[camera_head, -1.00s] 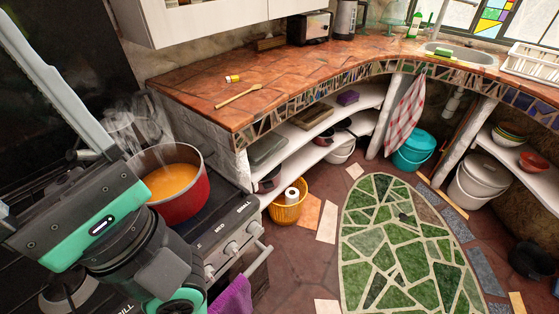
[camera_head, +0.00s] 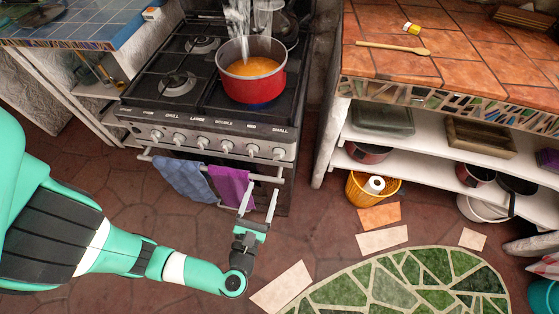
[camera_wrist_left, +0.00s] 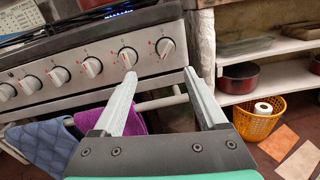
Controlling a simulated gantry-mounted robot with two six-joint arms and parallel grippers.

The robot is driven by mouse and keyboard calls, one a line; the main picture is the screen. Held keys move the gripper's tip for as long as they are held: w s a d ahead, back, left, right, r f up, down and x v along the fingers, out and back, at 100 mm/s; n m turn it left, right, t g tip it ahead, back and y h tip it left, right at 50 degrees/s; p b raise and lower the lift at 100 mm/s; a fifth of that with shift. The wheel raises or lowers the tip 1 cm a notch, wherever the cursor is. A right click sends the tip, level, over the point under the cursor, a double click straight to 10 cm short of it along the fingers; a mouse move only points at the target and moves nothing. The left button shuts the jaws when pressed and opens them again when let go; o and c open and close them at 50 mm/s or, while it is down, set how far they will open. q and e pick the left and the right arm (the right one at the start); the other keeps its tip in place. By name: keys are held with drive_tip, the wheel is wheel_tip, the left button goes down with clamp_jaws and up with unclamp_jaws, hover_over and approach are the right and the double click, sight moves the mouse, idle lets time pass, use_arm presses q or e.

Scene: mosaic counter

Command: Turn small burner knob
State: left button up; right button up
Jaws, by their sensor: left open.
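The small burner knob (camera_head: 279,153) is the rightmost knob on the stove front, below the word SMALL. It also shows in the left wrist view (camera_wrist_left: 165,47), white, just beyond the fingertips and roughly between them in the picture. My left gripper (camera_head: 260,190) is open and empty, in front of the oven's right side and lower than the knob in the head view. In the left wrist view its two fingers (camera_wrist_left: 159,76) point up toward the stove front, apart from the knob. My right gripper is not in view.
Several other knobs (camera_head: 226,147) line the panel. A rail (camera_head: 185,163) below holds blue (camera_head: 184,182) and purple (camera_head: 231,186) towels. A red pot (camera_head: 252,82) with orange contents steams on the stove. An orange basket (camera_head: 371,188) stands to the right. The floor before the stove is open.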

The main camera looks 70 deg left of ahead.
sight(277, 159)
use_arm(q)
drive_tip(key=x, duration=0.3)
drive_tip(key=b+x, duration=0.1)
drive_tip(key=x, duration=0.3)
drive_tip(key=w+b+x, duration=0.1)
drive_tip(key=x, duration=0.2)
drive_tip(key=shift+w+d, duration=0.15)
drive_tip(key=shift+d, duration=0.05)
drive_tip(key=shift+w+a+r, duration=0.1)
drive_tip(key=shift+w+a, duration=0.25)
drive_tip(key=shift+a, duration=0.05)
clamp_jaws()
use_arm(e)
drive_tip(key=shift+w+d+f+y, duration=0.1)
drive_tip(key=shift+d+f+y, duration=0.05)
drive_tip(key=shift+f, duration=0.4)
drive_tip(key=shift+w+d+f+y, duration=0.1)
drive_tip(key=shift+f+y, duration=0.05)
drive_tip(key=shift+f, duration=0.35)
